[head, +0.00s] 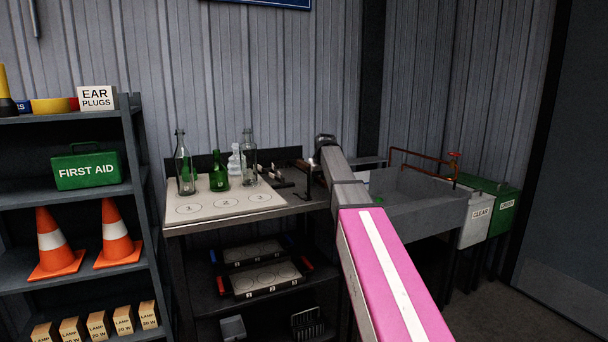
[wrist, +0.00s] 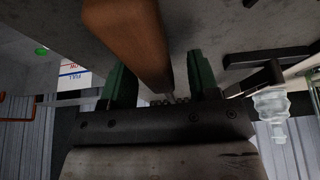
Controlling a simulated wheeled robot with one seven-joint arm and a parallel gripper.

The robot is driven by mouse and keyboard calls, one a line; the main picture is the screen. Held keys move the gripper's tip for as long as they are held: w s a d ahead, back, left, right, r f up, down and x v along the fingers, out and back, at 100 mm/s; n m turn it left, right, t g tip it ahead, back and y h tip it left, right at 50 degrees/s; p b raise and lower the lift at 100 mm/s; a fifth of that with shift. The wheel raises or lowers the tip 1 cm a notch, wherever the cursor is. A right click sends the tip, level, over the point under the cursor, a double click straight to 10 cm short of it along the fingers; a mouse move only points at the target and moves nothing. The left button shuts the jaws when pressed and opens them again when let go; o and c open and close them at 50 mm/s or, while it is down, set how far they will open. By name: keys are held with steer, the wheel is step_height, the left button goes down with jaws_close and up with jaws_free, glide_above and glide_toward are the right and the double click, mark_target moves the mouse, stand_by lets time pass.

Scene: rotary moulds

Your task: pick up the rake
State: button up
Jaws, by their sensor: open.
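A brown wooden handle (wrist: 128,38), apparently the rake's, runs from the top edge of the wrist view down between my fingers. No rake head is clear, so I cannot be sure which tool it belongs to. My gripper (wrist: 157,75) is open, with one green finger on each side of the handle. Whether either finger touches the handle cannot be told. In the head view my arm's end hides the gripper's spot at the right side of the bench (head: 213,222).
Clear and green bottles (head: 220,178) and a clear glass figure (head: 236,161) stand on the bench, with dark tools (head: 275,174) behind them. A dark T-shaped piece (wrist: 268,72) lies near my gripper. A grey sink (head: 425,208) is to the right, shelves to the left.

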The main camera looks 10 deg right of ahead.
steer(key=shift+f, duration=0.1)
jaws_close()
